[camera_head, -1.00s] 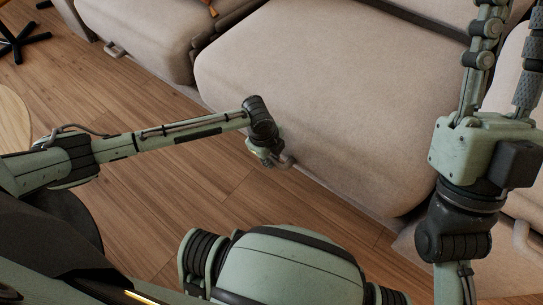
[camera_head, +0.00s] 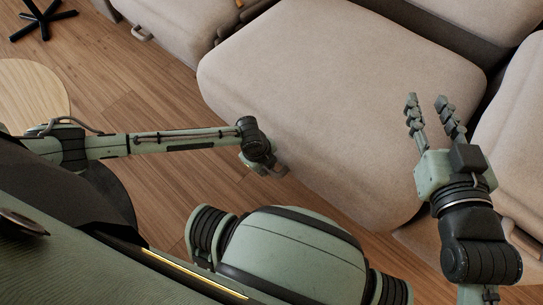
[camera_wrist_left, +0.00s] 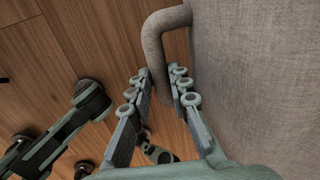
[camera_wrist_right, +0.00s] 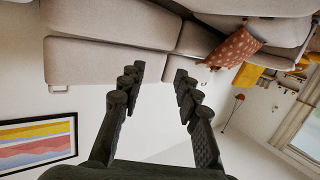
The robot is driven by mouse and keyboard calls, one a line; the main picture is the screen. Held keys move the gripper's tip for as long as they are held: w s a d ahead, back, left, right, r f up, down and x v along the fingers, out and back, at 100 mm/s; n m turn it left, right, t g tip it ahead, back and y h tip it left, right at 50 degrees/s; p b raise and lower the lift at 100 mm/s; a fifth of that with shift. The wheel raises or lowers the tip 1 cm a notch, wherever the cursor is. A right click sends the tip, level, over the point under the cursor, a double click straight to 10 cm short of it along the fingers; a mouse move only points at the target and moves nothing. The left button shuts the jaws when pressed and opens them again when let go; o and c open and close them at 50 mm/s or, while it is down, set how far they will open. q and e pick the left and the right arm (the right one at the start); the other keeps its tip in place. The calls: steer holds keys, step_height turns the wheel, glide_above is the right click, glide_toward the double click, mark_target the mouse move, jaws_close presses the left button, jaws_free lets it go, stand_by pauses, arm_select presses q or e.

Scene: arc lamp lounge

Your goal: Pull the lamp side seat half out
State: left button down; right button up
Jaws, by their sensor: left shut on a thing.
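The beige seat (camera_head: 340,95) fills the middle of the head view and projects forward of the seats beside it. A bar handle (camera_head: 281,170) is on its lower front. My left gripper (camera_head: 265,163) is at this handle; the left wrist view shows its fingers (camera_wrist_left: 166,88) either side of the handle bar (camera_wrist_left: 153,40), shut on it, beside the seat's fabric front (camera_wrist_left: 255,70). My right gripper (camera_head: 427,98) is raised in front of the seat's right side. Its fingers (camera_wrist_right: 158,75) are apart and empty in the right wrist view.
Neighbouring seats stand at left (camera_head: 180,25) and right (camera_head: 515,130). Wooden floor (camera_head: 125,110) is clear before the left seat. A round pale wooden top (camera_head: 35,90) and a black star-shaped base (camera_head: 42,20) are at far left. The right wrist view shows a patterned cushion (camera_wrist_right: 232,48).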

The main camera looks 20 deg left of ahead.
arm_select(q)
steer(key=shift+s+a, duration=0.15)
steer(key=shift+s, duration=0.1)
arm_select(e)
steer(key=shift+s+d+f+g+h, duration=0.15)
steer(key=shift+d+f+g+h, duration=0.2)
steer(key=shift+f, duration=0.4)
arm_select(q)
steer(key=c, duration=1.4)
jaws_free()
steer(key=r, duration=0.4)
steer(key=s+r, duration=0.1)
steer(key=r, duration=0.3)
steer(key=s+r, duration=0.1)
steer(key=r, duration=0.2)
steer(key=shift+a+r, duration=0.35)
steer(key=shift+r, duration=0.05)
steer(key=shift+s, duration=0.1)
